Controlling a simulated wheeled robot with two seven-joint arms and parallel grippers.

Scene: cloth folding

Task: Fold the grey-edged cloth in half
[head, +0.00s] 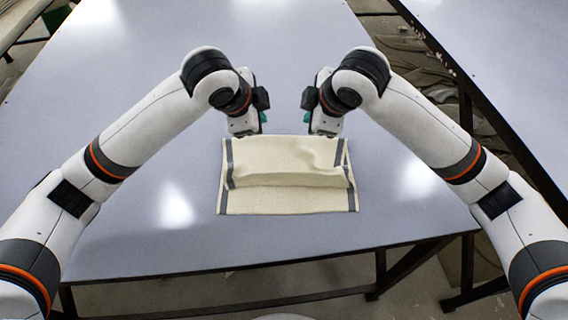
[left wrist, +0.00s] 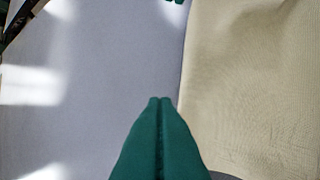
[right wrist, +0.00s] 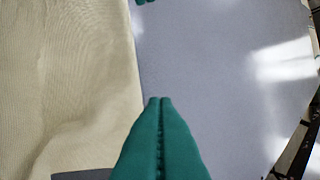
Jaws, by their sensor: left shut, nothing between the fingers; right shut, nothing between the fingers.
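The cream cloth (head: 285,200) with dark grey bands along its left and right sides lies on the table. A raised crease runs across its middle from left to right. The far part bulges, and I cannot tell how its layers lie. My left gripper (head: 262,118) is by the cloth's far left corner, shut and empty. Its closed green fingers (left wrist: 160,100) point beside the cloth edge (left wrist: 250,90) in the left wrist view. My right gripper (head: 309,118) is by the far right corner, also shut and empty. Its fingers (right wrist: 160,100) are beside the cloth edge (right wrist: 70,80) in the right wrist view.
The grey-blue table (head: 130,235) is clear around the cloth, with bright light reflections. Its front edge runs a little nearer than the cloth. A second table (head: 510,60) stands at the right, across a gap.

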